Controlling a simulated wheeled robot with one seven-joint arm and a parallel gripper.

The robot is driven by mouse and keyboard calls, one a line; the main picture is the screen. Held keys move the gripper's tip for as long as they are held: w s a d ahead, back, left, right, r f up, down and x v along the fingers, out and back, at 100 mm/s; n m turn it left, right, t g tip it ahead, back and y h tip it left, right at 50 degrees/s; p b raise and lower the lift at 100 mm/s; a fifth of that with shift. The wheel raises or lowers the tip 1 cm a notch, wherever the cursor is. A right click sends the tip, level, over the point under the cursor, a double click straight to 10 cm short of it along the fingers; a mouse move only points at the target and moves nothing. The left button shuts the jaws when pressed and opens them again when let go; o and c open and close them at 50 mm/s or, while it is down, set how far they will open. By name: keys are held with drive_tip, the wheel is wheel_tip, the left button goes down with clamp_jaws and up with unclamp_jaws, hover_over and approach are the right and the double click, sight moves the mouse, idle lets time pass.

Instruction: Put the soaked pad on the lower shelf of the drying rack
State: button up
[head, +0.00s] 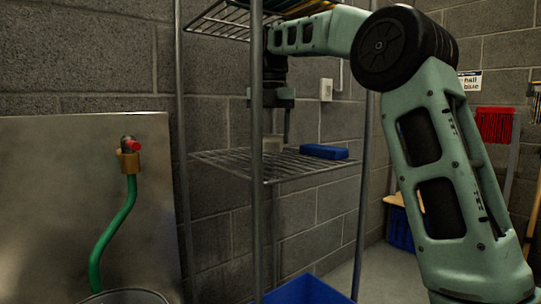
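The drying rack has a wire lower shelf (225,160) at mid-height. A blue pad (323,151) lies flat on its right part. My gripper (274,140) points down just above the shelf, left of the blue pad. One finger shows; the front rack post (257,200) hides the other side. A small pale block-like pad (272,144) is between the visible finger and the post, at or just above the wires. I cannot tell whether my gripper grips it, or which pad is soaked.
The upper shelf (222,20) holds something partly cut off at the top. A blue bin (308,290) stands below the rack. A green hose (112,235) hangs from a tap at left. The shelf's left part is bare.

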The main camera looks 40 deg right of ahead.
sight(270, 136)
wheel_tip(270, 136, down, 4)
drive_tip(key=b, duration=0.3)
drive_tip(key=shift+w+f+b, duration=0.15)
drive_tip(key=shift+b, duration=0.15)
drive_tip(key=o, duration=1)
